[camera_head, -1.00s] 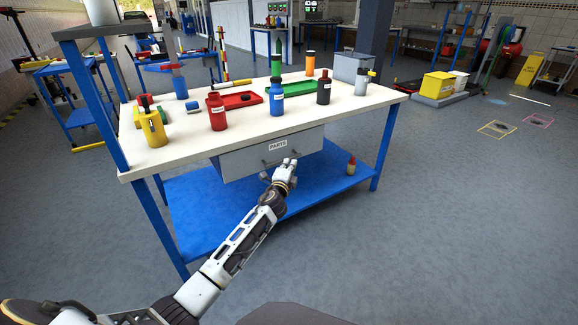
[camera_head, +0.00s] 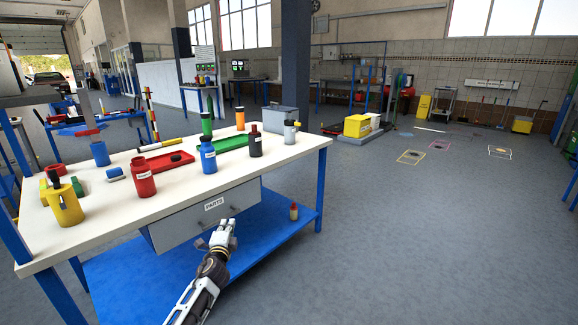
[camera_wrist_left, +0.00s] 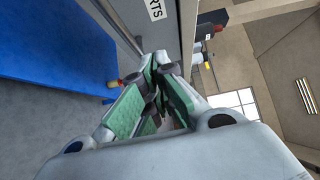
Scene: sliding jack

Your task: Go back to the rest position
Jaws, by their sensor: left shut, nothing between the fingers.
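My left gripper (camera_head: 226,228) is shut and empty in the head view, just in front of the grey drawer (camera_head: 208,217) labelled PARTS under the white worktop. It looks close to the drawer front; whether it touches I cannot tell. In the left wrist view the two green-padded fingers (camera_wrist_left: 152,100) meet at their tips with nothing between them. The drawer front (camera_wrist_left: 160,32) shows beside them there, with part of its label. My right gripper is in neither view.
The workbench (camera_head: 262,158) carries several bottles, a red tray (camera_head: 168,162), a green tray (camera_head: 233,142) and a grey box. A blue lower shelf (camera_head: 150,268) holds a small bottle (camera_head: 293,211). The floor (camera_head: 430,240) to the right is clear.

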